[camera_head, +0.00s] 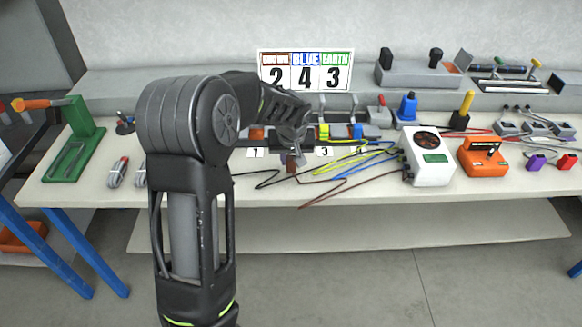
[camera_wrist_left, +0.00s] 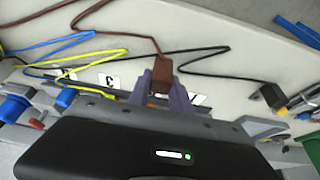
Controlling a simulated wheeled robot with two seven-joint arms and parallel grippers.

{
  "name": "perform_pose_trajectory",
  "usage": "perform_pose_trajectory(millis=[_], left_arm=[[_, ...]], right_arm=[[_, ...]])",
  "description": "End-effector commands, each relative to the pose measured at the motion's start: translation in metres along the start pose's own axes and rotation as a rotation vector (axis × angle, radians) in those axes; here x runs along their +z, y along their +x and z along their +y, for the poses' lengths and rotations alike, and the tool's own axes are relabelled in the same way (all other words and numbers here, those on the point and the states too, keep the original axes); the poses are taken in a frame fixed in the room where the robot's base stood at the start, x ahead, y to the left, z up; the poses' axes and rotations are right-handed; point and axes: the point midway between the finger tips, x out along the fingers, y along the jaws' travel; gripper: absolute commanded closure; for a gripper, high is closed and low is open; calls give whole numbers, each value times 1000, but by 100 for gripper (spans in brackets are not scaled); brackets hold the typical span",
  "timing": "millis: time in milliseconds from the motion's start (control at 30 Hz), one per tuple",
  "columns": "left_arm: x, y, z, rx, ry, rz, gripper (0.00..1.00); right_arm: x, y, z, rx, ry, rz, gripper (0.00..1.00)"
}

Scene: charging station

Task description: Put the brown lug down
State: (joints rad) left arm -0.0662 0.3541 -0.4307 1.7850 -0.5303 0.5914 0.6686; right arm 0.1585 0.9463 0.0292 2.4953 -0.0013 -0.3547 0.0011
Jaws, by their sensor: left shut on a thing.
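My left gripper (camera_head: 292,158) comes in from the left over the work table and is shut on the brown lug (camera_head: 291,168). In the left wrist view the brown lug (camera_wrist_left: 160,72) sits between the two grey-purple fingers (camera_wrist_left: 160,84). A brown wire (camera_wrist_left: 138,32) runs from it across the table. The lug is in front of the row of terminals, close to number cards 1 (camera_head: 256,153) and 3 (camera_head: 324,152). My gripper hides the spot between these cards, and whether the lug touches anything is unclear. My right gripper is out of view.
A sign (camera_head: 305,72) reads brown 2, blue 4, earth 3. Yellow (camera_head: 345,163) and blue wires lead to the terminals, and a black wire (camera_wrist_left: 205,50) lies nearby. A white box (camera_head: 428,172) and an orange box (camera_head: 484,160) stand to the right. Bare tabletop lies in front.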

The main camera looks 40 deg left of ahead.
Motion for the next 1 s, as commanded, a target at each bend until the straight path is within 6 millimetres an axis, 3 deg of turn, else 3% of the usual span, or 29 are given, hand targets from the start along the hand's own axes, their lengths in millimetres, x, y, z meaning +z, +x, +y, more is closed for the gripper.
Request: perform_pose_trajectory(millis=[167, 433, 833, 867, 1000], left_arm=[[2, 3, 0, -1, 0, -1, 100], [14, 33, 0, 0, 0, -2, 100], [16, 38, 0, 1, 0, 0, 100], [16, 37, 0, 1, 0, 0, 74], [15, 37, 0, 1, 0, 0, 62]], right_arm=[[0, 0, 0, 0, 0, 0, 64], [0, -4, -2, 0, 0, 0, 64], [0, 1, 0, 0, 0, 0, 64], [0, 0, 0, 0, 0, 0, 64], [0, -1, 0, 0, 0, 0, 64]])
